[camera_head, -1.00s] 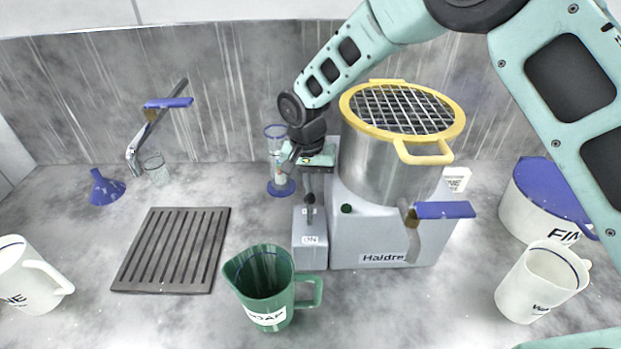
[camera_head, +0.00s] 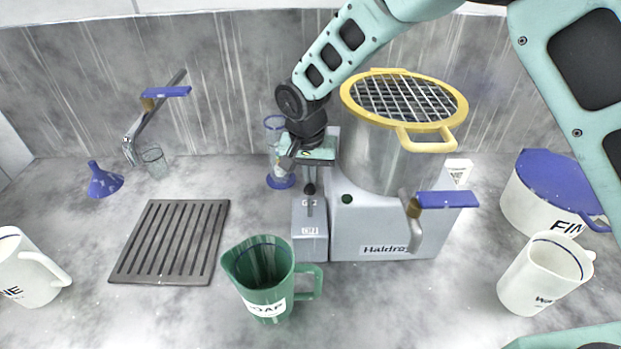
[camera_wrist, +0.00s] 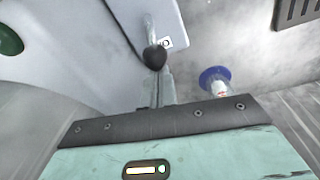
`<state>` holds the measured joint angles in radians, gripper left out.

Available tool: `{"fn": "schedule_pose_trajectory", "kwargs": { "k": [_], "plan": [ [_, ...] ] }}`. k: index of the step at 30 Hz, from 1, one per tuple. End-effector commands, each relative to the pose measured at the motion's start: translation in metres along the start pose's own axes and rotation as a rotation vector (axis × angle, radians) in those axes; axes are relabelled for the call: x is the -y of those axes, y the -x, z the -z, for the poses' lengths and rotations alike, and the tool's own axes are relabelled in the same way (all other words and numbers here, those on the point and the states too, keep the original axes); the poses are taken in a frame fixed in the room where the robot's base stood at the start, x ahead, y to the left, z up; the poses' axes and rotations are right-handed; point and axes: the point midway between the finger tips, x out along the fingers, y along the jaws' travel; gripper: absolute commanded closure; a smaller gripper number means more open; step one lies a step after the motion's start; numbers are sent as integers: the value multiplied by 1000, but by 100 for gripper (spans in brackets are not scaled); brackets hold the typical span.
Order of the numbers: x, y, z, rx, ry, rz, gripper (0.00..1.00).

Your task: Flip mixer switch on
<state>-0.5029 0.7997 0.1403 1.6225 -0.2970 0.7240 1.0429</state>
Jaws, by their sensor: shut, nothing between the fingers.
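The mixer (camera_head: 384,218) is a grey machine with a steel drum and a yellow-rimmed grid lid. Its switch box (camera_head: 310,245) stands at its left side. The switch lever (camera_head: 310,189) has a black knob and rises from the box top between printed labels, the nearer of which reads ON. My gripper (camera_head: 310,176) is shut and empty, just behind and above the knob. In the wrist view the black knob (camera_wrist: 154,57) shows right at the fingertips (camera_wrist: 161,78). I cannot tell whether they touch.
A green soap jug (camera_head: 262,278) stands in front of the switch box. A blue-handled spout (camera_head: 440,200) juts from the mixer front. A glass cylinder on a blue base (camera_head: 280,182) is behind my gripper. White jugs stand at both sides. A drain grate (camera_head: 170,243) lies left.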

Motion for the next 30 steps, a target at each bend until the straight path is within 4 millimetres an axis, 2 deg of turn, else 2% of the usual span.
{"fn": "schedule_pose_trajectory", "kwargs": {
  "k": [14, 30],
  "plan": [
    [0, 1, -8, -93, -1, 17, 100],
    [-3, 4, -24, -361, -18, 70, 100]
  ]
}}
